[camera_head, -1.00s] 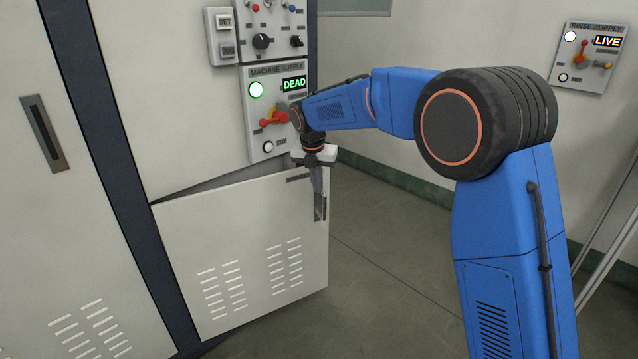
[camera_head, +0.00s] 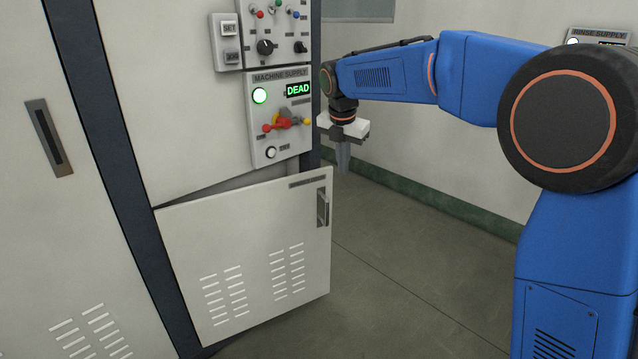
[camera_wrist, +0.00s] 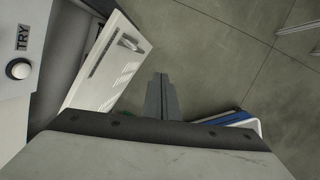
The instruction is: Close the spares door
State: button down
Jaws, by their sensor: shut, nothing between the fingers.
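The spares door (camera_head: 243,247) is a low pale panel with two sets of vent slots, standing ajar from the cabinet with a dark gap along its top. Its handle (camera_head: 323,207) is near the upper right edge. The door also shows in the wrist view (camera_wrist: 108,72), with its handle (camera_wrist: 131,42) near the free edge. My gripper (camera_head: 343,168) is shut and empty, pointing down just right of the door's free edge and a little above the handle. In the wrist view its fingers (camera_wrist: 161,85) are together, right of the door and apart from it.
Above the door is the machine supply panel (camera_head: 293,88), with a lit DEAD display and a red lever (camera_head: 281,125). A tall cabinet door (camera_head: 60,200) stands at left. A rinse supply box (camera_head: 597,37) is on the right wall. The floor (camera_head: 420,270) right of the door is clear.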

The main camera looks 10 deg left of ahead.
aim_at(312, 181)
jog(key=s+d+r+m, duration=0.3)
jog(key=s+d+m, duration=1)
jog(key=s+d, duration=0.5)
jog(key=s+d+f+m+t, duration=0.1)
jog(key=s+d+f+m, duration=0.35)
jog(key=s+m, duration=0.2)
jog(key=s+d+f+m+t, duration=0.2)
jog(key=s+d+f+m, duration=0.2)
jog(key=s+d+m, duration=0.3)
jog(key=w+a+f+n+t+y, duration=0.25)
jog(key=w+a+n, duration=0.3)
jog(key=w, duration=0.45)
jog(key=w+a+f+n+t+y, duration=0.1)
jog(key=w+a+n+t, duration=0.4)
jog(key=w, duration=0.5)
jog(key=w+a+f+n+y, duration=0.1)
jog(key=w+a+n+y, duration=0.25)
jog(key=a, duration=0.25)
jog(key=w+a+f+n+t+y, duration=0.1)
jog(key=w+a+n+y, duration=0.1)
jog(key=a+n, duration=0.35)
jog(key=w+a+f+n+y, duration=0.1)
jog(key=w+a+n+y, duration=0.1)
jog(key=a, duration=0.6)
jog(key=x, duration=1.3)
jog(key=shift+w+d+r, duration=0.15)
jog(key=shift+w+r, duration=0.05)
jog(key=shift+w, duration=0.25)
